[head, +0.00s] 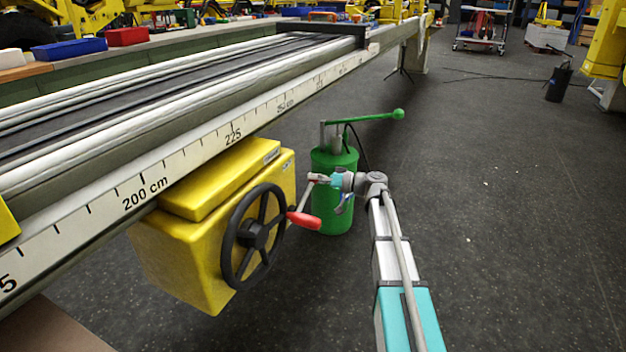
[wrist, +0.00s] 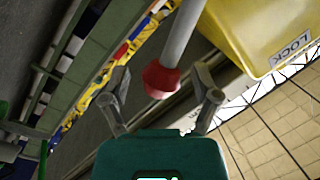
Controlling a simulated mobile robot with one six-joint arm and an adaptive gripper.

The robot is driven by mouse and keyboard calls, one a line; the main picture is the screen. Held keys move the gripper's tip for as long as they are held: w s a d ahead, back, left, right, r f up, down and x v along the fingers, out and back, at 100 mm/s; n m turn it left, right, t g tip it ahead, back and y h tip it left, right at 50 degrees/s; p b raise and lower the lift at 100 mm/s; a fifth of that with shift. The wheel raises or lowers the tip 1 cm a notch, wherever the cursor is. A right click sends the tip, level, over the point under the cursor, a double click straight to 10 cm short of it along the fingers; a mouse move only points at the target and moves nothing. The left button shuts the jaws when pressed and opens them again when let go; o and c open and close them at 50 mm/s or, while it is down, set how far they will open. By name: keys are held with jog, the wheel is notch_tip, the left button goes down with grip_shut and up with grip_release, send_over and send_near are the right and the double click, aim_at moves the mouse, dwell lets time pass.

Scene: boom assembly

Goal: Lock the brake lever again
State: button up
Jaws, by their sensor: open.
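The brake lever (wrist: 182,35) is a grey rod with a flared red knob (wrist: 160,82) at its end. In the wrist view the knob lies between the two spread fingers of my gripper (wrist: 162,76), with no clear contact on either side. In the head view a grey rod (head: 306,196), seemingly this lever, rises beside the yellow brake box (head: 190,250) to my gripper (head: 318,179). My gripper is open there; its fingers are small and partly merge with the lever's end. A LOCK label (wrist: 290,49) shows on the yellow box in the wrist view.
A green pump (head: 333,190) with a long handle stands just behind. The scaled rail (head: 160,182) runs above the box.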

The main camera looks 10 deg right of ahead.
grip_shut()
jog(key=shift+a, duration=0.2)
jog(key=shift+d, duration=0.1)
